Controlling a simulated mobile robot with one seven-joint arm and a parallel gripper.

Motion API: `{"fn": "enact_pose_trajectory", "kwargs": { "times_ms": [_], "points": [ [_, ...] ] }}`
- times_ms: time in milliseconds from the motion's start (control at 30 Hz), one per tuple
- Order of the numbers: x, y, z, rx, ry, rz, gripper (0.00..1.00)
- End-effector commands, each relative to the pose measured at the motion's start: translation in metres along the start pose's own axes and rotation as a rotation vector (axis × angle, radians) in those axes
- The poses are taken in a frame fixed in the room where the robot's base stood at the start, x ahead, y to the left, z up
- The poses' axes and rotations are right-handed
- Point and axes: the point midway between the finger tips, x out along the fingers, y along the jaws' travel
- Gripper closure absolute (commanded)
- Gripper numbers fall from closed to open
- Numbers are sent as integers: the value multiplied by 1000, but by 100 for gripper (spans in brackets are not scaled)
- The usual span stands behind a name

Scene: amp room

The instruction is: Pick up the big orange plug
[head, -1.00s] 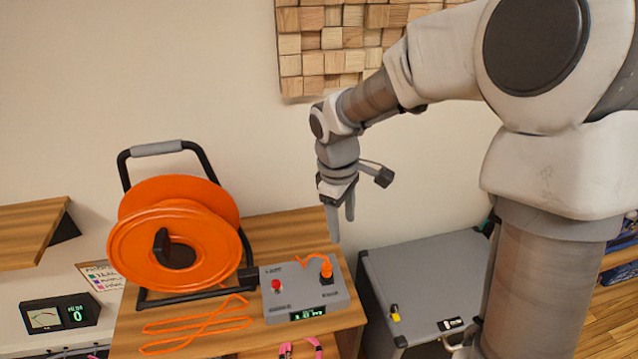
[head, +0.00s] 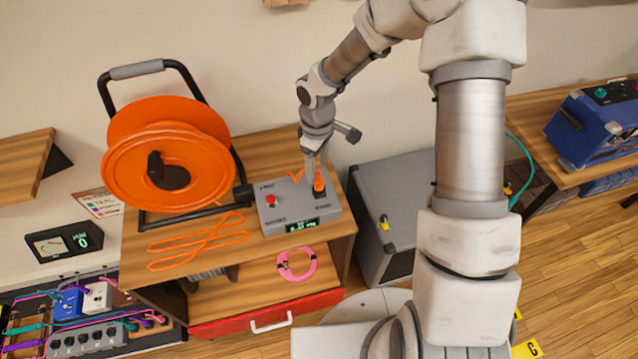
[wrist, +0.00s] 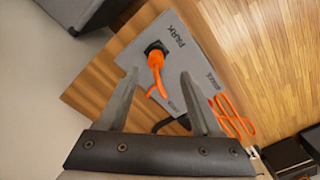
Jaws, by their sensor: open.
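The big orange plug (head: 319,183) stands in a black socket at the right side of a grey box (head: 275,221) on the wooden table. In the wrist view the plug (wrist: 155,62) shows ahead of and between my fingertips, with a short orange cord curling from it toward me. My gripper (head: 317,166) is open, pointing down just above the plug, with nothing between its fingers. In the wrist view the fingers (wrist: 158,80) are spread on either side of the cord. I cannot tell whether they touch the plug.
A large orange cable reel (head: 165,165) stands left of the box. Loose orange cable (head: 200,240) lies in front of it. The box has a red button (head: 271,199) and a display. A grey case (head: 395,195) stands to the right. A pink cable coil (head: 297,265) lies on the shelf below.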

Motion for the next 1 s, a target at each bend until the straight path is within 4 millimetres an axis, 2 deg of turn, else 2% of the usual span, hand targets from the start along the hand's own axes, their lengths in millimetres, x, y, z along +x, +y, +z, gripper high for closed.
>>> {"fn": "enact_pose_trajectory", "kwargs": {
  "times_ms": [233, 533, 867, 1000],
  "points": [
    [15, 2, 0, 1, -1, -1, 34],
    [53, 6, 0, 0, -1, -2, 34],
    [59, 6, 0, 1, 0, 0, 34],
    [59, 6, 0, 1, 0, 0, 57]
  ]
}}
